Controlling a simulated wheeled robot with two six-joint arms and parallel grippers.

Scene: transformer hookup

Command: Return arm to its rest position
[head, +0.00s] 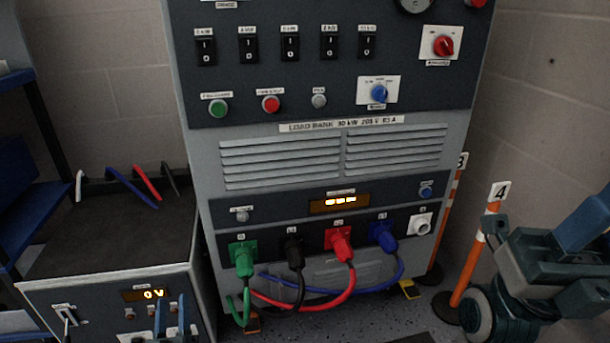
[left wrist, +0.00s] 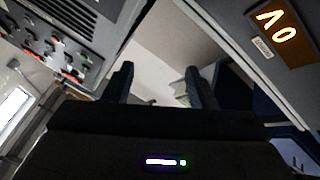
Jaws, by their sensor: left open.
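My left gripper (head: 170,318) shows at the bottom left of the head view, in front of the small cabinet (head: 100,293) with the 0 V display. Its two blue fingers stand apart with nothing between them. In the left wrist view the left gripper (left wrist: 160,88) is also open and empty. The 0 V display (left wrist: 276,30) appears turned over at the upper right there, apart from the fingers. A dark arm link of mine shows at the right edge of the head view; no right gripper fingers show.
The load bank (head: 330,165) stands in the middle. Green (head: 243,262), black (head: 294,257), red (head: 341,247) and blue (head: 383,238) plugs sit at its lower panel, with cables looping near the floor. Orange posts (head: 467,270) stand at right. Blue shelving (head: 25,190) is at left.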

